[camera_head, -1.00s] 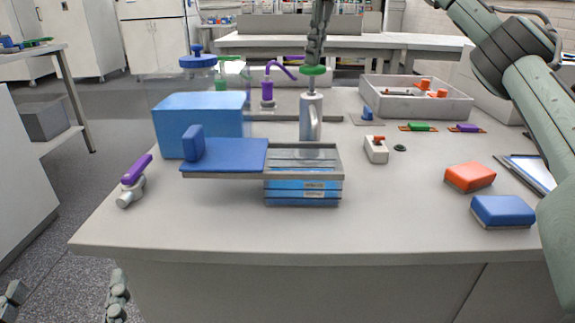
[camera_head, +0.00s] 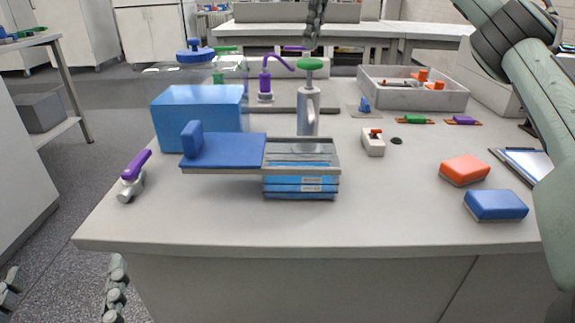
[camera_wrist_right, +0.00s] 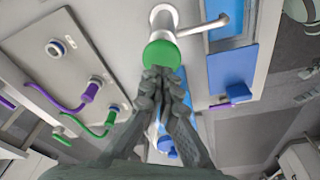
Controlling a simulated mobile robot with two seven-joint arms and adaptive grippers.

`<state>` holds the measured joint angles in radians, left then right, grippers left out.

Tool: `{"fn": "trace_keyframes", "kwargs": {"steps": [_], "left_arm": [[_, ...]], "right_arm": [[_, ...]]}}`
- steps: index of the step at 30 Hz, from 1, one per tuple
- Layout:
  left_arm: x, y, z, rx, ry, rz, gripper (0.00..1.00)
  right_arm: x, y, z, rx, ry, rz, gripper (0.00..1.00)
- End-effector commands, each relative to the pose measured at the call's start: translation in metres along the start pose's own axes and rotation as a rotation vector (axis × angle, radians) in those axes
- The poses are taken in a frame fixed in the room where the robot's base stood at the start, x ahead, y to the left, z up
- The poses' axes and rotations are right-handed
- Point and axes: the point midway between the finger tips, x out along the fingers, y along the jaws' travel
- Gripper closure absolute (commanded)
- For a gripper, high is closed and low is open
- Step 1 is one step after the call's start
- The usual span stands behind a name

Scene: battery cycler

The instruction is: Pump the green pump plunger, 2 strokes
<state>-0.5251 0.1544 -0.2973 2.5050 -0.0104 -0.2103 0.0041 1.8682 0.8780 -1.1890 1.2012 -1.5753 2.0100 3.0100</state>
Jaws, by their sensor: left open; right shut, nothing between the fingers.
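The green pump plunger (camera_head: 309,63) is a round green knob on a thin stem above the silver pump body (camera_head: 307,115), which stands upright with a side spout. A length of stem shows between knob and body. My right gripper (camera_head: 312,46) is shut and empty, pointing down just above the knob with a small gap. In the right wrist view its fingertips (camera_wrist_right: 165,76) overlap the edge of the green knob (camera_wrist_right: 162,54). My left gripper (camera_head: 63,282) is open and empty at the lower left, its fingers spread apart beside the table.
A purple tap (camera_head: 265,82) is behind. A grey bin (camera_head: 412,100) is at back right. Bare table lies in front.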

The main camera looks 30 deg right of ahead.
Motion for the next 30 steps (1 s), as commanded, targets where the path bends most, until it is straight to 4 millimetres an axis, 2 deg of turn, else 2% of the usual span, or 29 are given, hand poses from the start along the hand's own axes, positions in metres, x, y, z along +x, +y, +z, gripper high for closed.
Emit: {"fn": "trace_keyframes", "kwargs": {"steps": [3,15,30], "left_arm": [[0.003,0.000,-0.017,0.000,0.000,0.000,0.02],[0.010,0.001,-0.054,0.000,0.000,0.000,0.02],[0.010,0.001,-0.054,0.000,0.000,0.000,0.02]], "right_arm": [[-0.017,0.000,-0.003,0.000,0.000,0.000,1.00],[-0.054,0.000,-0.011,0.000,0.000,0.000,1.00],[-0.054,0.000,-0.011,0.000,0.000,0.000,1.00]]}}
